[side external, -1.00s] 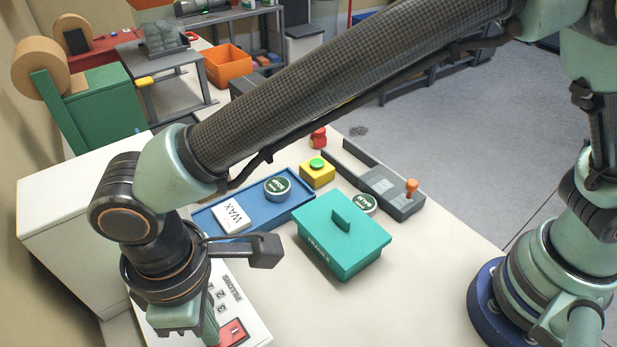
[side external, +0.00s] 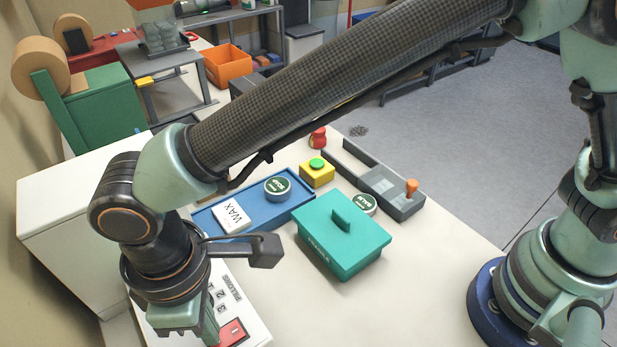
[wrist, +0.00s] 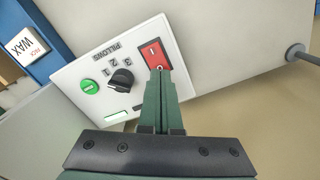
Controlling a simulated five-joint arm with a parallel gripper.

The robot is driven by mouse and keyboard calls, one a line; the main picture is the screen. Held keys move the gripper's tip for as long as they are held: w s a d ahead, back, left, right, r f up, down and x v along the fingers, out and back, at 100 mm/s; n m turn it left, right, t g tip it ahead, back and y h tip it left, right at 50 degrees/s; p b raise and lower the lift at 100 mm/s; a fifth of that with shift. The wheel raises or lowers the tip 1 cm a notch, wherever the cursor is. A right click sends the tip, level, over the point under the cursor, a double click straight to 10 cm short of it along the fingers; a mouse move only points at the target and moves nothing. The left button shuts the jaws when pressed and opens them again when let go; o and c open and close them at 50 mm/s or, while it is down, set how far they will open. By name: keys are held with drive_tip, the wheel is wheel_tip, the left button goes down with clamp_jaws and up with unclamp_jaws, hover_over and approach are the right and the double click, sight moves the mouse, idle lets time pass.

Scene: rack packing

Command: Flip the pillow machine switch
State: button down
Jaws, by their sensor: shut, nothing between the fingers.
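The pillow machine's white panel (wrist: 82,73) is marked PILLOWS and has a red rocker switch (wrist: 152,56) with I and O marks. The switch also shows in the side view (side external: 232,332), low in the picture. My gripper (wrist: 160,74) is shut and empty, with its fingertips at the O end of the switch; whether they touch it I cannot tell. The panel also carries a black dial (wrist: 121,79) with numbers 1 to 3 and a green button (wrist: 89,87). In the side view my gripper (side external: 212,341) points down at the switch and hides part of the panel.
A blue tray (side external: 293,199) with a wax box (side external: 231,215) and a tin (side external: 277,188) lies behind the panel. A teal lidded box (side external: 340,235), a yellow button box (side external: 318,175) and a grey tray (side external: 395,203) stand to the right. The front white tabletop is clear.

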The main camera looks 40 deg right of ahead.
drive_tip(key=shift+f, duration=0.95)
idle(0.9)
drive_tip(key=shift+r, duration=3.5)
drive_tip(key=shift+d+r, duration=0.1)
drive_tip(key=w+d+r+m+t+y, duration=0.1)
drive_tip(key=w+d+r+m, duration=0.3)
drive_tip(key=d, duration=0.7)
drive_tip(key=w+d+r+m+t, duration=0.15)
drive_tip(key=w+d+r, duration=0.35)
drive_tip(key=d, duration=0.6)
drive_tip(key=s+d+f+m+t+h, duration=0.1)
drive_tip(key=s+d+m+t, duration=0.2)
drive_tip(key=d, duration=1.7)
drive_tip(key=m, duration=0.3)
drive_tip(key=shift+f, duration=0.3)
